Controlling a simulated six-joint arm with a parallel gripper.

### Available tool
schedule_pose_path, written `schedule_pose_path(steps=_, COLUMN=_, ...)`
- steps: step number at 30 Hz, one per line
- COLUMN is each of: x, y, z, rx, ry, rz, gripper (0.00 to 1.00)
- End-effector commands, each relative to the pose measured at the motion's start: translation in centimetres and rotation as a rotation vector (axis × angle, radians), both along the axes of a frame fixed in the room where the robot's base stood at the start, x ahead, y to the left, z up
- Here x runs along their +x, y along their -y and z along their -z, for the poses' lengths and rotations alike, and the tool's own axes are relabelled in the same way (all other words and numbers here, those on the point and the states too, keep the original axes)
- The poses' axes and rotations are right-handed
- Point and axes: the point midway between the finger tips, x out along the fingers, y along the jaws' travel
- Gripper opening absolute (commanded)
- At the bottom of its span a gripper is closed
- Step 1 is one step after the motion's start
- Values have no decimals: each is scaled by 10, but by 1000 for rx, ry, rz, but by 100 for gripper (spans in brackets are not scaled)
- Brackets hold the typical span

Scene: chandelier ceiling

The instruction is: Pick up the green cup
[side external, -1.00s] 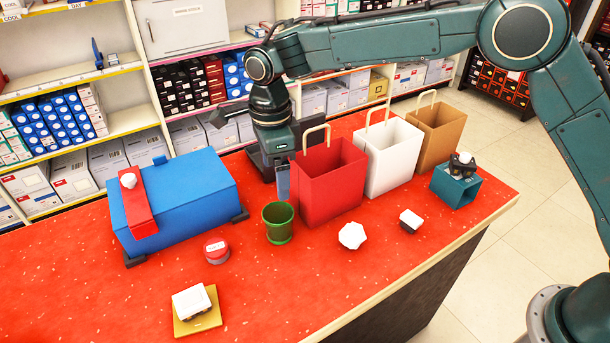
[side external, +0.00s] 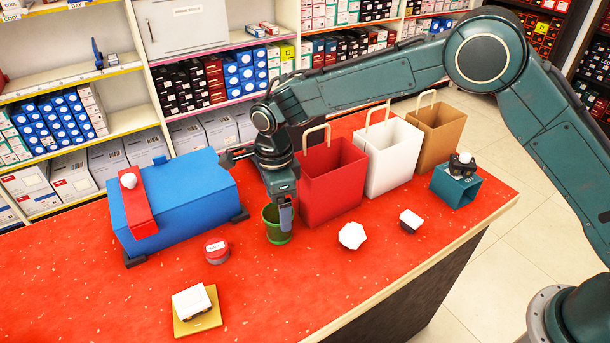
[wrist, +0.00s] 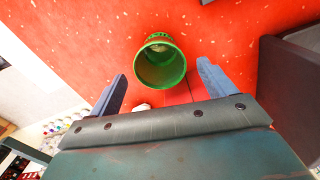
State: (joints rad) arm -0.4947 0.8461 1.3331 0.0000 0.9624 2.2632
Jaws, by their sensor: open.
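The green cup (side external: 270,226) stands upright on the red counter, between the blue box and the red bag. In the wrist view the cup (wrist: 160,66) is seen from above, its mouth facing me, just beyond the fingertips and roughly midway between them. My gripper (side external: 285,215) is at the cup in the side view, with one finger overlapping the cup's right part; I cannot tell whether it touches. In the wrist view my gripper (wrist: 162,78) is open, with its two blue fingers apart and nothing held between them.
A blue box (side external: 190,190) with a red strap is left of the cup. Close on the right are a red bag (side external: 333,185), white bag (side external: 395,158) and brown bag (side external: 437,135).

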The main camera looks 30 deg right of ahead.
Motion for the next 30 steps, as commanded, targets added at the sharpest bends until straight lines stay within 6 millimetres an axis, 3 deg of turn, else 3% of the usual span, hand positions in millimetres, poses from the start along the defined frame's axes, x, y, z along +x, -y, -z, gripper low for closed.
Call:
schedule_pose_path(steps=5, x=0, y=0, z=8, rx=-1, ry=-2, rz=0, gripper=82)
schedule_pose_path(steps=16, x=0, y=-1, z=47, rx=-1, ry=-1, rz=0, gripper=82)
schedule_pose_path(steps=30, x=1, y=-1, z=51, rx=0, ry=0, rz=0, gripper=82)
